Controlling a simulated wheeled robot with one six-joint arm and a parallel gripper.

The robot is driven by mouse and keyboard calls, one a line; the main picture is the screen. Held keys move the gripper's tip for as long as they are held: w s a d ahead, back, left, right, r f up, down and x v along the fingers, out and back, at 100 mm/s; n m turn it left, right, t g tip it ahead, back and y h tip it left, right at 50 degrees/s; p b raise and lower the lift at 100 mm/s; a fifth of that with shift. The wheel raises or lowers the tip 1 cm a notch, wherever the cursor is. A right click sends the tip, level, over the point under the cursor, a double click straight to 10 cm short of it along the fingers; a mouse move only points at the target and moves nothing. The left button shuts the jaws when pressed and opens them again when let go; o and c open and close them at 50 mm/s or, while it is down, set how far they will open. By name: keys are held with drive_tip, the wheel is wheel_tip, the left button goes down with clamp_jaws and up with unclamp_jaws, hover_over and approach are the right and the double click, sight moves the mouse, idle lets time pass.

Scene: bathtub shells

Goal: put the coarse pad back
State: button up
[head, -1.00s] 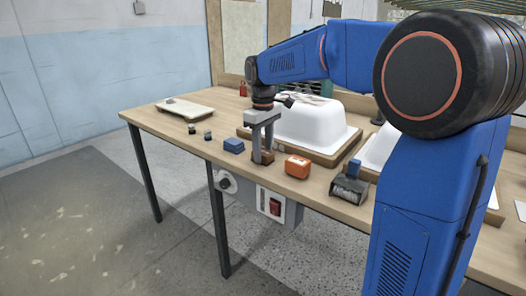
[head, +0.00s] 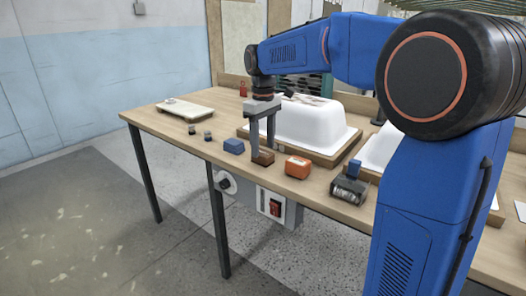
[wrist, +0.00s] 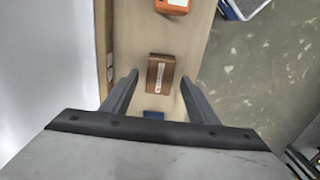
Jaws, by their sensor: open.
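A brown block (head: 263,158) with a pale label lies on the table near its front edge, between a blue block (head: 234,146) and an orange block (head: 298,167). I cannot tell from its surface alone which block is the coarse pad. My gripper (head: 262,146) is open and empty, pointing down just above the brown block. In the wrist view the brown block (wrist: 160,73) shows between and beyond the open fingertips of my gripper (wrist: 160,82), apart from both. The orange block (wrist: 173,5) shows at the top edge, and part of the blue block (wrist: 153,115) shows low down.
A white tub shell (head: 308,122) stands on a wooden base behind the blocks. A black tool with a blue handle (head: 350,188) lies to the right. Two small dark pieces (head: 208,135) and a pale board (head: 184,108) lie to the left, with bare tabletop around them.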

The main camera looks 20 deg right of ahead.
sight(263, 152)
wheel_tip(263, 152, up, 9)
idle(0.3)
